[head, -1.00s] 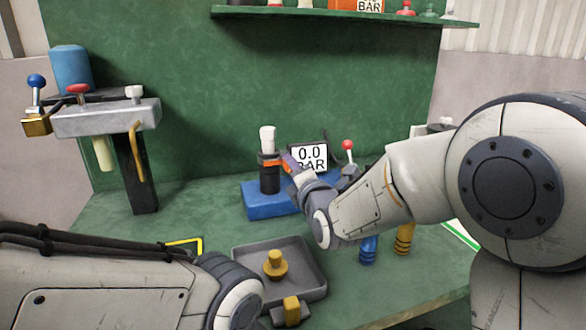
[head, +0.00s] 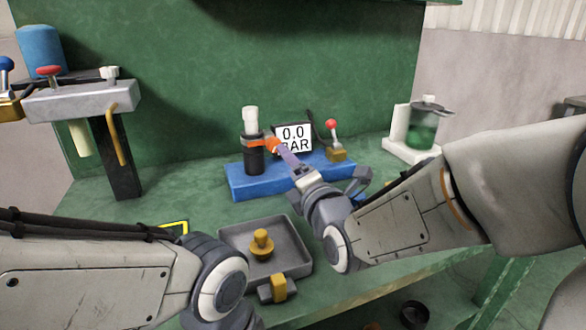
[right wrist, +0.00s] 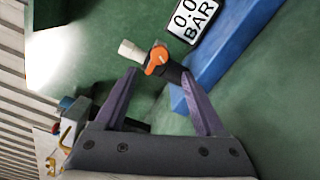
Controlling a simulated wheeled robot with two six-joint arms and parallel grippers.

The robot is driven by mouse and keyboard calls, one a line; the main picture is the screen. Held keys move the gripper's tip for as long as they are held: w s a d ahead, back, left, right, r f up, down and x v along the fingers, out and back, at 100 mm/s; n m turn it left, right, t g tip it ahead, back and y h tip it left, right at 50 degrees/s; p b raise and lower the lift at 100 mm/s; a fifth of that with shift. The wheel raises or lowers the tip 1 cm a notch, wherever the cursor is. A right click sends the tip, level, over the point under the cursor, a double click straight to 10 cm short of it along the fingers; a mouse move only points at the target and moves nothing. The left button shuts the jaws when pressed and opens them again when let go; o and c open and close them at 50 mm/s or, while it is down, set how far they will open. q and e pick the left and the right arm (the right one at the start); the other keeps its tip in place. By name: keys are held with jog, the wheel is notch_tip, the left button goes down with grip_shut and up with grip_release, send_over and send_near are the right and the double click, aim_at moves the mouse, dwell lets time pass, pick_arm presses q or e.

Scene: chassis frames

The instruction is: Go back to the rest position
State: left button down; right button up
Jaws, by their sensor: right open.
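My right gripper (head: 283,153) has purple fingers and is in front of and to the right of a black cylinder (head: 254,158) with a white top and an orange lever (head: 271,144). In the right wrist view my right gripper (right wrist: 159,76) is open, its fingers apart, with the orange lever (right wrist: 156,58) beyond the tips. I see nothing held. The cylinder stands upright on a blue base (head: 240,184). My left arm comes in at the lower left; its fingers are out of the picture.
A pressure display (head: 293,138) reading 0.0 BAR and a red-knobbed lever (head: 331,124) stand by the cylinder. A grey tray (head: 300,262) holds a yellow knobbed piece (head: 262,244). A green-filled jar (head: 424,126) is at the right, a grey valve stand (head: 80,100) at the left.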

jog(key=shift+s+d, duration=0.2)
jog(key=shift+s, duration=0.4)
